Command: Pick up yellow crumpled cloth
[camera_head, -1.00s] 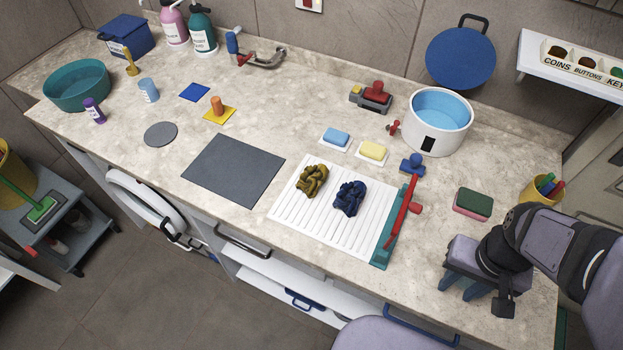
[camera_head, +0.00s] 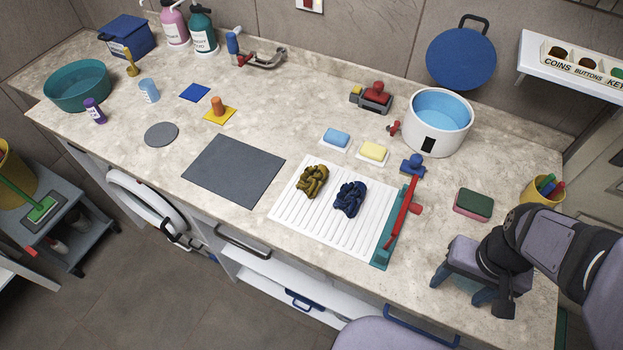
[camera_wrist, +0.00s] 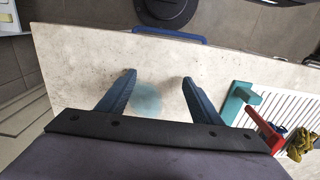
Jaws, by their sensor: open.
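The yellow crumpled cloth (camera_head: 312,181) is dark mustard in colour and lies on the left part of the white ribbed board (camera_head: 284,211). In the wrist view, the cloth (camera_wrist: 300,144) shows at the right edge, partly cut off. A dark blue crumpled cloth (camera_head: 350,199) lies just right of it on the same board. My gripper (camera_head: 459,289) is at the right end of the counter, well to the right of both cloths. In the wrist view, my gripper (camera_wrist: 158,95) has its two blue fingers spread apart, with nothing between them.
A teal and red squeegee-like tool (camera_head: 400,224) runs along the board's right edge, between my gripper and the cloths. A green and pink sponge (camera_head: 474,203) lies behind my gripper. A grey mat (camera_head: 233,170) lies left of the board.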

